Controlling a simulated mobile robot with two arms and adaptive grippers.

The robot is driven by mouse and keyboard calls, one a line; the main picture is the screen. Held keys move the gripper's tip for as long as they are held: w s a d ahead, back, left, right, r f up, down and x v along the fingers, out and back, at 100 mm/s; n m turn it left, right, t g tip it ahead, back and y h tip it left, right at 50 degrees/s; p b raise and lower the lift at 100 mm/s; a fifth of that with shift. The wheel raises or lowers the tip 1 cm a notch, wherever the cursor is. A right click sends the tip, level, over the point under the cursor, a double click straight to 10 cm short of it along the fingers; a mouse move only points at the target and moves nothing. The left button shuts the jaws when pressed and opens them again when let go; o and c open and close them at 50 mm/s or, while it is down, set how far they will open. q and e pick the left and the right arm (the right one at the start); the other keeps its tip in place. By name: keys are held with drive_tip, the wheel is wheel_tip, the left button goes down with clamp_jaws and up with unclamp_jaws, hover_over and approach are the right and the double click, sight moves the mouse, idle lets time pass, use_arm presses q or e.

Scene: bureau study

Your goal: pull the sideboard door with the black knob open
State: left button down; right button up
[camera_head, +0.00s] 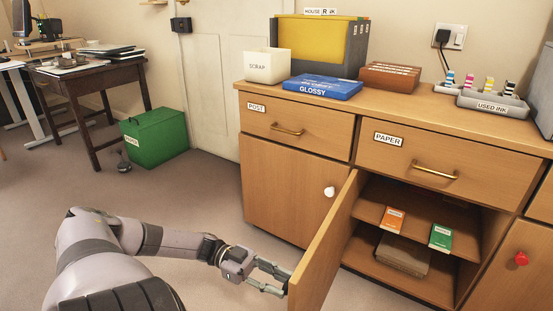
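The sideboard (290,190) stands at the right. Its middle door (325,245) stands swung out toward me, showing an inner compartment with a shelf (412,219). This door's outer face is turned away from view, and I cannot make out its knob. The door to its left is closed and has a white knob (329,191); the door at the far right is closed and has a red knob (521,258). My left gripper (284,281) is at the outer side of the open door, near its free edge. Its fingers look apart, but whether they hold the knob is unclear.
Two drawers, PAPER (410,165) and POST (300,125), are closed above. The floor left of the sideboard is free up to the green bin (156,137).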

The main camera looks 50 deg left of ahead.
use_arm(q)
drive_tip(key=shift+s+a, duration=0.1)
drive_tip(key=shift+a, duration=0.05)
drive_tip(key=c, duration=1.3)
unclamp_jaws()
drive_tip(key=v, duration=1.2)
